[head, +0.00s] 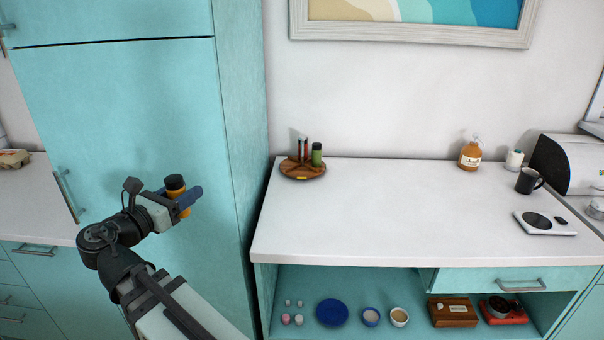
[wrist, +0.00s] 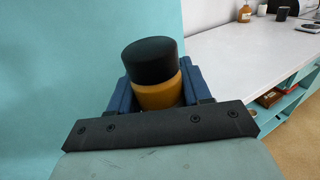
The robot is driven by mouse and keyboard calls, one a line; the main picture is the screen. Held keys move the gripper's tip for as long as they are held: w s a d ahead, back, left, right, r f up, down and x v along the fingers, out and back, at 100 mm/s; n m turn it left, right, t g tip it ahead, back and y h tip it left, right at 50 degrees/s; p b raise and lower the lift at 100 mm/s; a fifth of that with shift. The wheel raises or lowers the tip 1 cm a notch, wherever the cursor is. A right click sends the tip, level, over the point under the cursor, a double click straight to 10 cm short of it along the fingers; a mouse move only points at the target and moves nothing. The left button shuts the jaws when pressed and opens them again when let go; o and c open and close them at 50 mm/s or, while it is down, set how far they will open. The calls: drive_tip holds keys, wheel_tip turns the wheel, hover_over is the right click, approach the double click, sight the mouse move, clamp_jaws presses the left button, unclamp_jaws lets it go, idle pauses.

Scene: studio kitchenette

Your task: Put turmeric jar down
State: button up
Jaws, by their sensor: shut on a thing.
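The turmeric jar (head: 176,186) is orange-yellow with a black lid. My gripper (head: 184,196) is shut on it and holds it upright in the air, in front of the tall teal cabinet and left of the white counter. In the wrist view the jar (wrist: 157,78) stands between the two blue fingers of my gripper (wrist: 155,92), its lid towards the top.
The white counter (head: 400,215) has a wide clear middle. The tall teal cabinet (head: 130,110) stands left.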

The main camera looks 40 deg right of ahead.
drive_tip(key=s+d+r+m+g+h, duration=0.1)
drive_tip(key=s+d+r+g, duration=0.15)
drive_tip(key=d+r, duration=0.2)
drive_tip(key=s+d+r+m+g, duration=0.2)
drive_tip(key=s+d+r, duration=0.15)
drive_tip(key=r, duration=0.25)
drive_tip(key=s+d+f+m+g, duration=0.1)
drive_tip(key=d+f+g, duration=0.15)
drive_tip(key=d, duration=0.95)
drive_tip(key=s+d+f+m+g, duration=0.1)
drive_tip(key=d+f, duration=0.2)
drive_tip(key=d, duration=0.8)
drive_tip(key=n+t+y, duration=0.5)
drive_tip(key=n+t, duration=0.5)
drive_tip(key=t, duration=0.5)
hover_over(303, 155)
drive_tip(key=v, duration=0.3)
wheel_tip(303, 155, down, 11)
drive_tip(key=shift+s+a+f, duration=0.1)
drive_tip(key=shift+f, duration=1.45)
drive_tip(key=shift+a+f, duration=0.1)
drive_tip(key=shift+f, duration=1.45)
drive_tip(key=shift+f, duration=0.15)
drive_tip(key=shift+f, duration=1.75)
drive_tip(key=shift+f, duration=0.15)
